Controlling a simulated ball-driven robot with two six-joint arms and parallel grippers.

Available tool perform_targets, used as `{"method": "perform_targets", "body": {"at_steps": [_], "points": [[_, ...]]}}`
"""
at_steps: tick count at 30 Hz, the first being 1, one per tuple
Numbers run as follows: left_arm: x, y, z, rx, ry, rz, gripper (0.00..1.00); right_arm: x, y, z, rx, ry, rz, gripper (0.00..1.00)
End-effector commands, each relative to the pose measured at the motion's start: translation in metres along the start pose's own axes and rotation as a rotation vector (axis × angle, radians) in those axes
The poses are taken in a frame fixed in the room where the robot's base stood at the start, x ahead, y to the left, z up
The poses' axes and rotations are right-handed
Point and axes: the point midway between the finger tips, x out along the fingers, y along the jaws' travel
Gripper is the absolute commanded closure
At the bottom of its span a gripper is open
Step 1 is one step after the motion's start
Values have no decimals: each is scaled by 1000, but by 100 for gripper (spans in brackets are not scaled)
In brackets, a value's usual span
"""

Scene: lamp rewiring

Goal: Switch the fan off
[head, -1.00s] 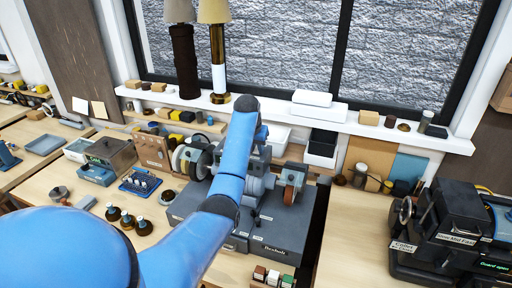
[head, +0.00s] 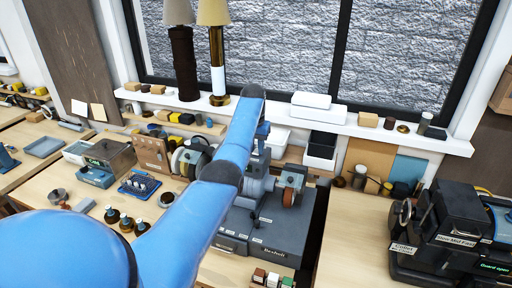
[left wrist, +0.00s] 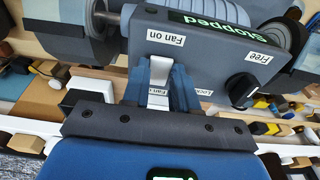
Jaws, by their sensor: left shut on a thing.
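The grey machine (head: 280,232) with wheels on both sides stands on the bench in the head view; my left arm covers part of it. In the left wrist view its dark panel (left wrist: 205,50) appears upside down, with a display (left wrist: 225,27) reading "Stopped". A "Fan on" label (left wrist: 165,38) lies beyond my fingertips, and another fan label (left wrist: 158,91) shows partly between the fingers. My left gripper (left wrist: 159,75) is shut on a small pale piece at the panel, seemingly the fan switch (left wrist: 158,68); its exact position is hard to tell. My right gripper is not in view.
A black knob (left wrist: 241,88) sits beside the left gripper, between "Free" and "Lock" labels. In the head view a black collet machine (head: 455,235) stands at right. Dark bottles (head: 126,222) and small coloured blocks (head: 272,279) stand near the grey machine. Bare bench lies right of it.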

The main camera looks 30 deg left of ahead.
Motion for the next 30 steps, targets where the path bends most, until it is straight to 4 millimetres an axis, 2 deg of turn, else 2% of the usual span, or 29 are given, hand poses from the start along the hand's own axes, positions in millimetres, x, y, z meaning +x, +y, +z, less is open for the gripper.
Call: {"method": "perform_targets", "body": {"at_steps": [2, 3, 8, 20, 26, 30], "points": [[0, 0, 0, 0, -1, 0, 100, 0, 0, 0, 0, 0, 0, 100], [0, 0, 0, 0, -1, 0, 71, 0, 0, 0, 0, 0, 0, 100], [0, 0, 0, 0, -1, 0, 47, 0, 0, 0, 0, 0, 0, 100], [-4, 0, 0, 0, 1, 0, 47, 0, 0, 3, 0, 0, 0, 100], [-27, 0, 0, 0, 4, 0, 47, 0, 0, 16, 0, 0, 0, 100], [-51, 0, 0, 0, 4, 0, 47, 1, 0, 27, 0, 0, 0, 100]]}}
